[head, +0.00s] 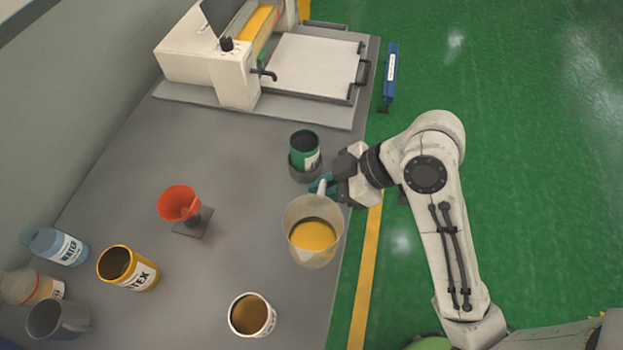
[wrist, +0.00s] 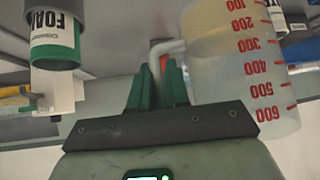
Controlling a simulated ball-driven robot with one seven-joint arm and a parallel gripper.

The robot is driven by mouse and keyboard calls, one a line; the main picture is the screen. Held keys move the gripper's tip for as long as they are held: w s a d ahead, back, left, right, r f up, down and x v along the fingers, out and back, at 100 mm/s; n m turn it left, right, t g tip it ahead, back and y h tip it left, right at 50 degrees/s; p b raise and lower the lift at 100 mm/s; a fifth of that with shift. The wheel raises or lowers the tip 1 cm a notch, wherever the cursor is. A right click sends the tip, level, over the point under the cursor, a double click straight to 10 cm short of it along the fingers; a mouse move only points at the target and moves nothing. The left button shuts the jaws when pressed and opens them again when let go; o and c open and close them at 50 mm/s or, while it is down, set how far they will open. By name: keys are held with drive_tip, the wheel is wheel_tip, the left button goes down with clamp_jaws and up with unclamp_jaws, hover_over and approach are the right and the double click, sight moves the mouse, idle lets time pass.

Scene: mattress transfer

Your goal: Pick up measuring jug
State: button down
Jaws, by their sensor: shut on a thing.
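The measuring jug (head: 312,218) is translucent, with orange-yellow contents, near the right edge of the grey table in the head view. In the wrist view the jug (wrist: 232,75) fills the upper right, with red numbers from 100 to 600. My gripper (head: 323,186) is at the jug's handle side. In the wrist view its green fingers (wrist: 158,85) are shut on the pale handle (wrist: 165,47). The jug looks roughly upright. I cannot tell whether its base touches the table.
A green FOAM container (head: 305,145) in a grey holder stands just behind the jug. A red funnel (head: 179,203) on a stand is left, a white cup (head: 251,315) is front left, and a yellow LATEX container (head: 128,268) is farther left. A white machine (head: 210,70) stands at the back.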

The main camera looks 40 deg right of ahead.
drive_tip(key=shift+s+d+r+p, duration=0.15)
drive_tip(key=shift+s+r+p, duration=0.2)
drive_tip(key=shift+s+p, duration=0.45)
drive_tip(key=shift+s+d+r+p, duration=0.1)
drive_tip(key=shift+s+r+p, duration=0.25)
drive_tip(key=shift+s+p, duration=0.45)
drive_tip(key=shift+w, duration=0.1)
